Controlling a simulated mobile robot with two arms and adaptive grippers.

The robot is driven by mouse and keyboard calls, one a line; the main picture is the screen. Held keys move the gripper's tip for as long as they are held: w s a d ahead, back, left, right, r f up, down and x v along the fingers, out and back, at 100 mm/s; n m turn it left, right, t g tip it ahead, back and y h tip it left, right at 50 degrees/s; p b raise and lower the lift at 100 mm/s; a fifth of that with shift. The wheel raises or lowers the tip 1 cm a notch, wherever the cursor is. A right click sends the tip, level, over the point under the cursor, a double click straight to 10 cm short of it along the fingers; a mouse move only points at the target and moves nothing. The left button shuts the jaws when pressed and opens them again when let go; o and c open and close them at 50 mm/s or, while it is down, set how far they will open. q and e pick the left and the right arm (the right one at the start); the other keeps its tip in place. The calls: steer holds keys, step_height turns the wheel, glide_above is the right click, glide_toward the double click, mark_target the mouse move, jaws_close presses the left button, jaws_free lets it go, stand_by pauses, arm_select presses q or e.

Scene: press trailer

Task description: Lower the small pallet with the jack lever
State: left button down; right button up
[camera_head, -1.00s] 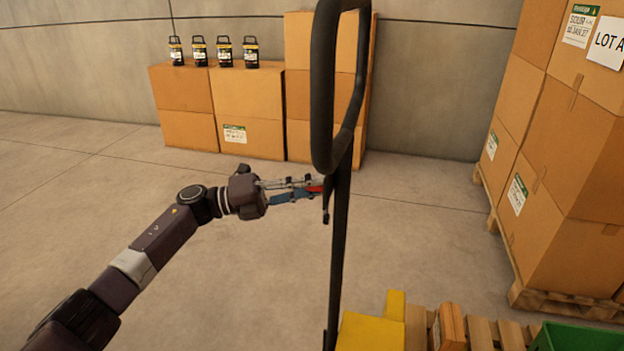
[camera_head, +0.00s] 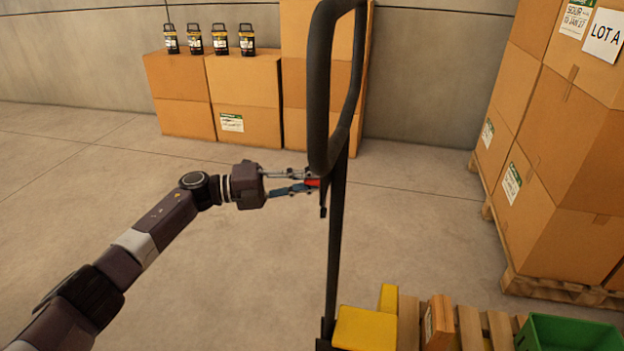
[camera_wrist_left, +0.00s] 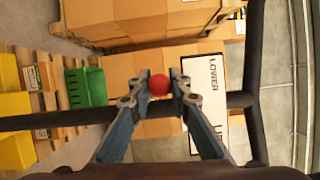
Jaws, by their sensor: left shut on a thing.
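The pallet jack's tall black loop handle (camera_head: 319,95) stands upright in the middle of the head view. Its lever has a red knob (camera_head: 313,182) just below the loop, also plain in the left wrist view (camera_wrist_left: 159,85). My left gripper (camera_head: 304,182) reaches in from the left and is shut on this red knob, one fingertip on each side (camera_wrist_left: 160,88). A white plate (camera_wrist_left: 203,100) marked "LOWER" is beside the knob. The yellow jack body (camera_head: 365,328) is at the handle's foot, beside a wooden pallet (camera_head: 470,328), partly cut off. My right gripper is not in view.
A green crate (camera_head: 570,336) is at the bottom right. Tall stacked cartons (camera_head: 560,150) stand on a pallet at the right. More cartons (camera_head: 245,90) with several black lanterns line the back wall. The floor at left is clear.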

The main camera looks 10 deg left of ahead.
arm_select(q)
steer(key=c, duration=1.8)
jaws_free()
steer(key=shift+f, duration=0.1)
steer(key=shift+o, duration=0.2)
steer(key=v, duration=1.2)
steer(key=shift+w, duration=0.1)
